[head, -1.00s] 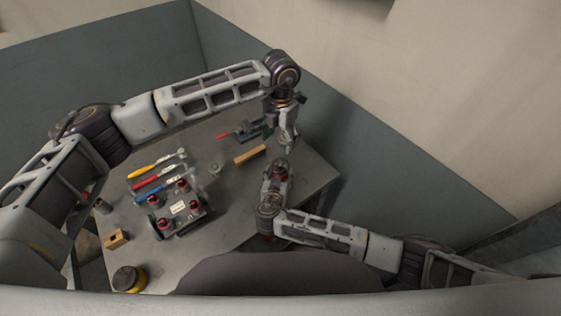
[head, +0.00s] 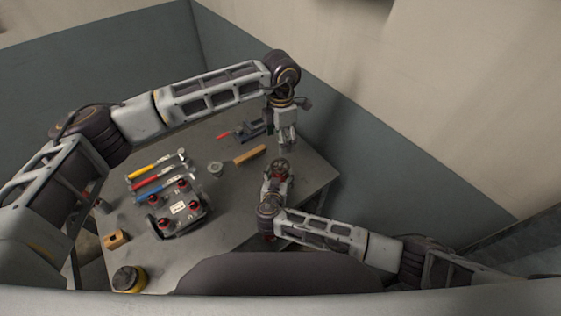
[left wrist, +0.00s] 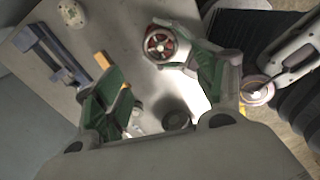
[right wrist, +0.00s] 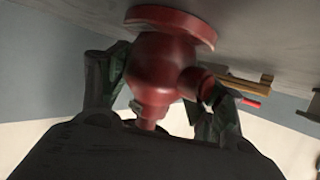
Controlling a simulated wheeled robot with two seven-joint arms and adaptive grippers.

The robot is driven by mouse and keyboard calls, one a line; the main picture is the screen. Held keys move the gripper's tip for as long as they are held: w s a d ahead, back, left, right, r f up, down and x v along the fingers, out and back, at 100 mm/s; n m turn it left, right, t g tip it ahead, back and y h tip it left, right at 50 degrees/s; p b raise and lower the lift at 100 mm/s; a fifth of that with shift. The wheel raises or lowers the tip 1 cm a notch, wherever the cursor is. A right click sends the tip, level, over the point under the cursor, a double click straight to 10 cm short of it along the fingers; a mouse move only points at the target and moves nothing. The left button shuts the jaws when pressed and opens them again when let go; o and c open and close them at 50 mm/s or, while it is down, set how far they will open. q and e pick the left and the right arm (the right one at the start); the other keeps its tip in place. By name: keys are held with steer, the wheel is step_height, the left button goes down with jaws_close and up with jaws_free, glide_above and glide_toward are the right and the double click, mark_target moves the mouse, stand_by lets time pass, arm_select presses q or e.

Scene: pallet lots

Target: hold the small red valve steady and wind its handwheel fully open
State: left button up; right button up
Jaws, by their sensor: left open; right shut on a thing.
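The small red valve (right wrist: 160,65) stands between the fingers of my right gripper (right wrist: 160,105), which is shut on its body. Its round flange is against the grey table in the right wrist view. My left gripper (left wrist: 160,75) is open and empty, fingers wide apart. In the head view it hangs just above and behind the handwheel (head: 287,147). I see no clear contact between them.
A wooden strip (head: 250,154), a vise with a red handle (head: 250,130) and a grey round part (head: 215,168) lie left of the valve. A fixture with several red knobs (head: 180,209) and coloured-handled tools (head: 157,175) are farther left. A wooden block (head: 115,239) stands near the left edge.

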mark_target(280, 164)
steer(key=shift+s+f, duration=0.1)
steer(key=shift+f, duration=0.05)
arm_select(q)
steer(key=shift+f, duration=6)
steer(key=shift+c, duration=0.4)
steer(key=c, duration=0.7)
steer(key=shift+o, duration=0.2)
steer(key=shift+m, duration=0.6)
steer(key=o, duration=0.7)
